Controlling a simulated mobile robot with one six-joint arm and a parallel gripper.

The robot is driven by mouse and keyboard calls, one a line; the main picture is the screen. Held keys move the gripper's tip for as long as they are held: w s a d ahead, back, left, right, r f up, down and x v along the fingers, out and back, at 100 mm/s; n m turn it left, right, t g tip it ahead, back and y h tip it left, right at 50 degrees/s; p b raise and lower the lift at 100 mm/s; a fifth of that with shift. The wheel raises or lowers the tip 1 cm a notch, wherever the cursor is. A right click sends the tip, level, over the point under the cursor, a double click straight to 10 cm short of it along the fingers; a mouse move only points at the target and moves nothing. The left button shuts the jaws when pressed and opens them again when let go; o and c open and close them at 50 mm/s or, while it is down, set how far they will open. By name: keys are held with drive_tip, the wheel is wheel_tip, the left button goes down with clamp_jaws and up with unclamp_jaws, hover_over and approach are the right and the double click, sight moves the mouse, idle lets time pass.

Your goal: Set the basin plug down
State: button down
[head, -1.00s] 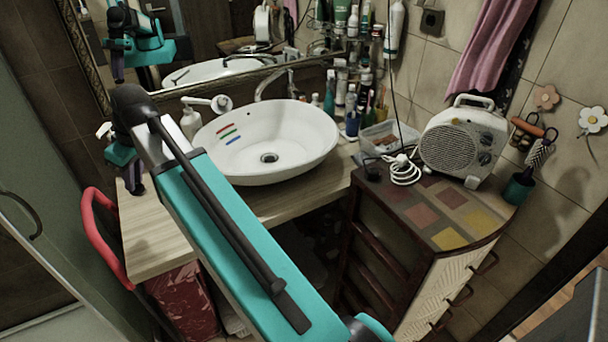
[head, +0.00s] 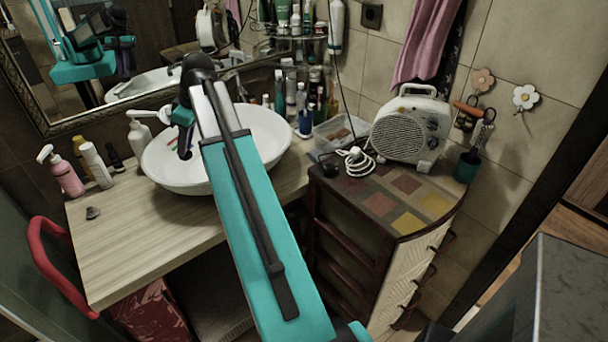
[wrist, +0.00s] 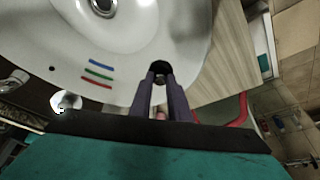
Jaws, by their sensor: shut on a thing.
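My gripper (head: 184,146) is over the left part of the white basin (head: 165,175). In the wrist view, its two fingers (wrist: 161,82) are shut on a small dark round thing (wrist: 160,67), which I take to be the basin plug. The fingers hide part of it. Behind it are the basin's rim and inner wall, with blue, green and red stripes (wrist: 98,74), and the drain (wrist: 103,6) is at the top edge. I cannot tell how high the plug is above the basin.
The wooden counter (head: 130,240) has free room left of the basin. A small dark object (head: 92,213) lies there, with several bottles (head: 68,176) behind it. A fan heater (head: 405,130) stands on the cabinet at right.

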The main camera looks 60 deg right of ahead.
drive_tip(key=s+d+m+h, duration=0.1)
drive_tip(key=s+d+m, duration=0.2)
drive_tip(key=s+d, duration=0.9)
drive_tip(key=s+d+m+h, duration=0.1)
drive_tip(key=s+d+m, duration=0.1)
drive_tip(key=s+d, duration=1.05)
drive_tip(key=d+f+b, duration=0.1)
drive_tip(key=d+f, duration=0.2)
drive_tip(key=f, duration=0.3)
drive_tip(key=shift+w+d+f+m, duration=0.2)
drive_tip(key=shift+w+f+m, duration=0.1)
drive_tip(key=shift+m, duration=0.1)
drive_tip(key=shift+f+p, duration=0.7)
drive_tip(key=shift+f, duration=2.4)
drive_tip(key=shift+f+p, duration=0.5)
drive_tip(key=shift+f, duration=1.35)
drive_tip(key=shift+f, duration=0.15)
